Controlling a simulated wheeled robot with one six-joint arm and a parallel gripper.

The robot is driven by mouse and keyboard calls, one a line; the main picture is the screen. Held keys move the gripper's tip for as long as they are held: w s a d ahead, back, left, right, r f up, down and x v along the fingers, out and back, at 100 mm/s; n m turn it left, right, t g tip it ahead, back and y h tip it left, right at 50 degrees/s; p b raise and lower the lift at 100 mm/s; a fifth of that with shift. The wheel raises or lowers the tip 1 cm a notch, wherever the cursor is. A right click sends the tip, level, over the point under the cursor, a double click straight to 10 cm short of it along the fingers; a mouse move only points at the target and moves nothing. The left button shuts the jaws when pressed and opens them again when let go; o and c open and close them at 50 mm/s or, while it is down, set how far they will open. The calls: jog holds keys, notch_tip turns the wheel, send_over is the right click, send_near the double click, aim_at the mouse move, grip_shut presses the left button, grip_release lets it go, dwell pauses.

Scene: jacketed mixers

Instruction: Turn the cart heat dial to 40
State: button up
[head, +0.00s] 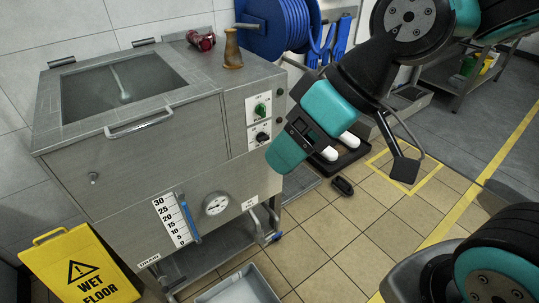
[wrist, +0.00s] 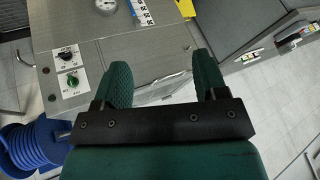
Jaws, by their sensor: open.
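The steel cart (head: 130,160) stands at the left in the head view. Its side panel carries a green knob (head: 261,109) on a white plate and, below it, a black dial (head: 262,137) with printed marks around it. The marks are too small to read, so the dial's setting is unclear. In the wrist view the dial (wrist: 65,55) and the green knob (wrist: 71,81) lie left of my gripper (wrist: 163,80). Its teal fingers are apart with nothing between them. In the head view my gripper (head: 281,158) hangs just right of the panel, appearing clear of the dial.
A round gauge (head: 216,203) and a level scale (head: 173,220) are on the cart's front. A yellow wet floor sign (head: 80,265) stands at the lower left. A blue hose reel (head: 285,25) is behind the cart.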

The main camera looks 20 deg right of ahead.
jog(key=w+f+t+y+b, duration=0.25)
jog(key=w+f+b, duration=0.45)
jog(key=f+b, duration=0.35)
jog(key=m+t+h+b, duration=0.35)
jog(key=t+b, duration=0.85)
jog(key=b, duration=1.2)
send_near(265, 139)
jog(key=p+x, duration=0.8)
jog(key=p, duration=0.6)
jog(key=shift+w+r, duration=0.15)
jog(key=shift+w, duration=0.2)
jog(key=shift+w+a+f+p, duration=0.25)
jog(key=shift+w+p, duration=0.15)
jog(key=shift+w, duration=0.2)
jog(key=c, duration=0.9)
